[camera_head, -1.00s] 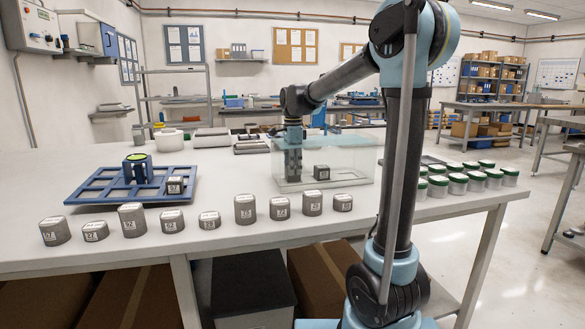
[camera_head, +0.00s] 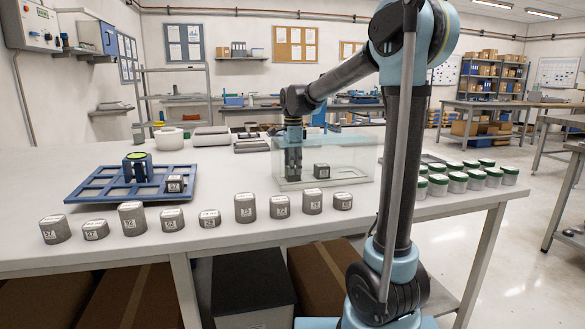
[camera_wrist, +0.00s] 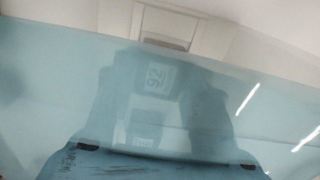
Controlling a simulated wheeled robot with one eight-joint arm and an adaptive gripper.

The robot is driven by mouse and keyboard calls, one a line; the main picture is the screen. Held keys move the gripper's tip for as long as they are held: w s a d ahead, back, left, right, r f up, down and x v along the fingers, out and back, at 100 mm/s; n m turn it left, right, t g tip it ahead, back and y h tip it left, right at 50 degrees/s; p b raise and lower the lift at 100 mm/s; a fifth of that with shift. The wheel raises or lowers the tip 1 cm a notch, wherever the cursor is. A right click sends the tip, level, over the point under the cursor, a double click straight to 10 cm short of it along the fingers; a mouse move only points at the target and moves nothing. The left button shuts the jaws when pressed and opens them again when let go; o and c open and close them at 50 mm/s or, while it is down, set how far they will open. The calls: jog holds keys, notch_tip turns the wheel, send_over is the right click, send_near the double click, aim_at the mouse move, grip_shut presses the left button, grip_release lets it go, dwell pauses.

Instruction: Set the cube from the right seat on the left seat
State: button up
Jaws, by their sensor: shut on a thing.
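My gripper (camera_head: 293,168) points down within the outline of a clear glass-like box (camera_head: 360,185), left of its middle. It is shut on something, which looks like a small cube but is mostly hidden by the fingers. A dark grey cube (camera_head: 321,171) with a pale label stands just right of my gripper, seen through the clear wall. The wrist view is mostly a bluish transparent surface (camera_wrist: 50,100) with a blurred, gripper-like shape and a faint square label that looks like 92. I cannot make out either seat clearly.
A blue rack (camera_head: 85,193) at the left holds a labelled grey cube (camera_head: 174,184) and a blue block with a green top (camera_head: 137,166). Several labelled grey pieces (camera_head: 245,208) line the table's front edge. Several green-lidded jars (camera_head: 457,182) stand at the right.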

jog(key=shift+f, duration=0.15)
jog(key=o, duration=1.3)
jog(key=shift+o, duration=0.2)
notch_tip(320, 180, up, 16)
dwell(0.4)
jog(key=shift+s, duration=0.1)
